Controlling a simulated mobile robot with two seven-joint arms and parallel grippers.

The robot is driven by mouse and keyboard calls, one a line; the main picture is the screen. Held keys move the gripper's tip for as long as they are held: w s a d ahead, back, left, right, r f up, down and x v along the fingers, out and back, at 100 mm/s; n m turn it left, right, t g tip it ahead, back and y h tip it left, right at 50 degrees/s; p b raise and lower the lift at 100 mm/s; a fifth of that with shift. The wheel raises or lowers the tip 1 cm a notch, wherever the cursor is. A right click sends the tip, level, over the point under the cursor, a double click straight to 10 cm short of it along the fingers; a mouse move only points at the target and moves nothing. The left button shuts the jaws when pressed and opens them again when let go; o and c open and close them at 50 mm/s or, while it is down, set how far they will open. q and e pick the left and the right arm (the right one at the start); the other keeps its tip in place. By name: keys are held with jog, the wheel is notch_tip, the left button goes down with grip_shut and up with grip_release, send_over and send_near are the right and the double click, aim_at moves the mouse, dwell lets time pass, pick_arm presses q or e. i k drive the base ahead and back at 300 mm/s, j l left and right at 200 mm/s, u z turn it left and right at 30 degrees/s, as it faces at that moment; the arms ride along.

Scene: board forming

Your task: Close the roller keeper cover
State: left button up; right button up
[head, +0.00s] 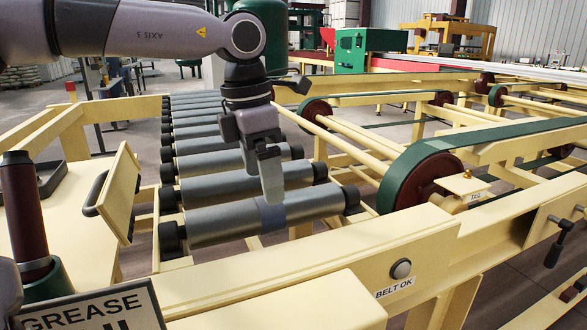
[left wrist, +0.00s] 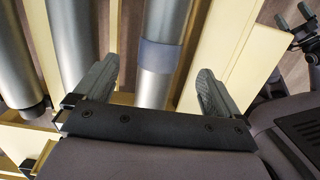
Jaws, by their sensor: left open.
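What I take as the roller keeper cover is a cream plate (head: 122,190) with a dark bar handle (head: 95,194), left of the front rollers in the head view. It stands up at a tilt, open. My left gripper (head: 270,185) points down over the front roller (head: 225,222), well to the right of the cover, and is empty. In the left wrist view its two grey fingers (left wrist: 155,90) are spread, with a roller with a blue-grey band (left wrist: 160,56) beyond them. The cover is not clearly identifiable there. A small two-pronged dark shape at that view's upper right may be my right gripper.
Several more rollers run back behind the front one. A green belt wheel (head: 405,180) stands to the right. A cream front rail (head: 310,265) crosses before me. A dark red cylinder (head: 22,215) and a grease sign (head: 95,308) are at the left.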

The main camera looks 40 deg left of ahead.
aim_at(111, 196)
jog(key=k+l, duration=0.75)
jog(key=l, duration=0.25)
jog(key=k+l, duration=0.4)
